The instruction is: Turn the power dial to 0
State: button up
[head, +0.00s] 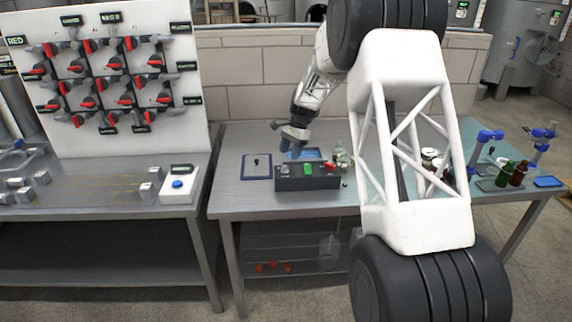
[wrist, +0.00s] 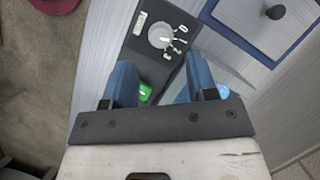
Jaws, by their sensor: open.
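The power dial (wrist: 160,37) is a round light-grey knob on a dark control box (wrist: 118,62) in the wrist view. Numbers 0 to 3 curve along its right side. A light mark on the knob seems to point near 1, but it is too small to be sure. My gripper (wrist: 160,66) is open, its two blue fingers apart, with the dial beyond the tips and nothing between them in grasp. In the head view my gripper (head: 294,149) is over the left end of the control box (head: 308,183). The dial (head: 284,169) shows small there.
The box also carries a green button (head: 308,170) and a red switch (head: 330,167). A blue-edged panel with a black knob (head: 256,162) lies left of it. Bottles (head: 341,156) stand close behind its right end. A white box with a blue button (head: 178,184) is on the left bench.

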aim_at(285, 166)
jog(key=shift+x, duration=2.65)
jog(key=c, duration=0.9)
